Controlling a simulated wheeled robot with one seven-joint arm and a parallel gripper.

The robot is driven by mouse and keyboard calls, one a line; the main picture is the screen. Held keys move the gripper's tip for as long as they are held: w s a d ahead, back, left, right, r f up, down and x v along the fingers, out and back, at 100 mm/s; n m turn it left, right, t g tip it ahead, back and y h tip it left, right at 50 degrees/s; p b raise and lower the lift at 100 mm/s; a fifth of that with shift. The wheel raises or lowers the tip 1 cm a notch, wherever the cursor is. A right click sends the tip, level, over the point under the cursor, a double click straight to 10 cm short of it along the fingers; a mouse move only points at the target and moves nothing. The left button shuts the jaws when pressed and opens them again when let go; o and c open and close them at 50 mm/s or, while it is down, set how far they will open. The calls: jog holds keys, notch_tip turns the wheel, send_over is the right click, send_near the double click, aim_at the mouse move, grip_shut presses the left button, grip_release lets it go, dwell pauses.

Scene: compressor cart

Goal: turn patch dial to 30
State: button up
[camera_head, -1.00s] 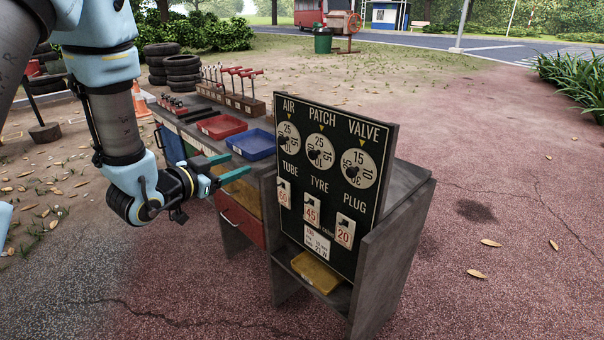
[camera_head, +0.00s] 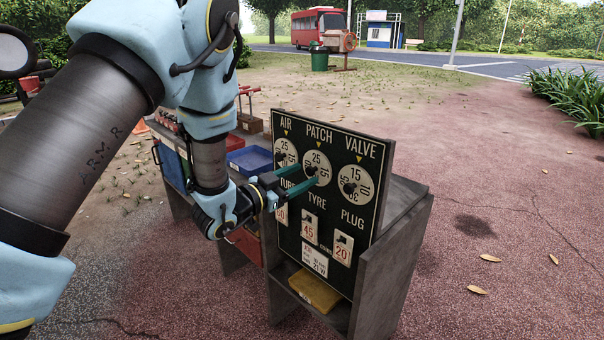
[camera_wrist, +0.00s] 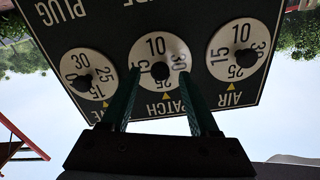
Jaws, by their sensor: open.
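The patch dial (camera_head: 318,160) is the middle white disc in the top row of the black panel, with a dark knob at its centre. In the head view its 25 stands under the yellow marker. My gripper (camera_head: 308,174) is open and reaches in from the left, its two teal fingertips close to this dial. In the upside-down wrist view, the patch dial (camera_wrist: 158,48) lies between the fingers of my gripper (camera_wrist: 160,76), with the knob (camera_wrist: 160,70) between the tips. I cannot tell whether they touch it. The fingers hide part of the dial.
The air dial (camera_head: 284,147) and valve dial (camera_head: 356,187) flank it closely. Below are number cards, including the tyre card (camera_head: 309,226), and a yellow tray (camera_head: 314,289). A blue tray (camera_head: 249,160) lies on the cart behind my wrist. The ground right of the cart is open.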

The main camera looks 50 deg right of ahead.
jog(key=shift+d, duration=0.45)
grip_shut()
dwell(0.4)
